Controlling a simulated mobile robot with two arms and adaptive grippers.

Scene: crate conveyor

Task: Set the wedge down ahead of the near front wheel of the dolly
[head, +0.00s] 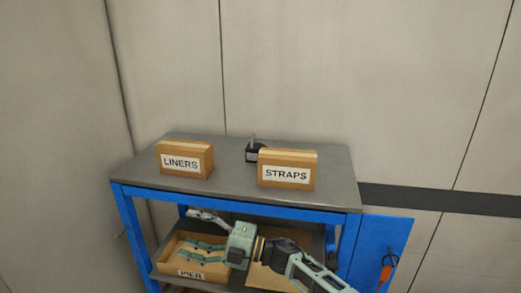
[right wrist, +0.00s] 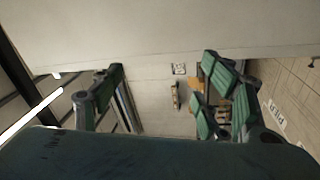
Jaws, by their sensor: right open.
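Neither the wedge nor the dolly can be made out in the head view or the right wrist view. My right gripper (head: 193,231) reaches in from the lower right, in front of the bench's lower shelf and over the box marked PIER. Its fingers are spread apart, with nothing between them. The right wrist view also shows the open, empty right gripper (right wrist: 165,95), one finger at left and two at right. My left gripper is not in view.
A blue bench with a grey top (head: 225,185) holds boxes marked LINERS (head: 200,160) and STRAPS (head: 270,157). A dark object (head: 252,152) is partly hidden behind STRAPS. The PIER box (head: 212,275) sits below. An orange item (head: 387,268) hangs by a blue panel (head: 385,232).

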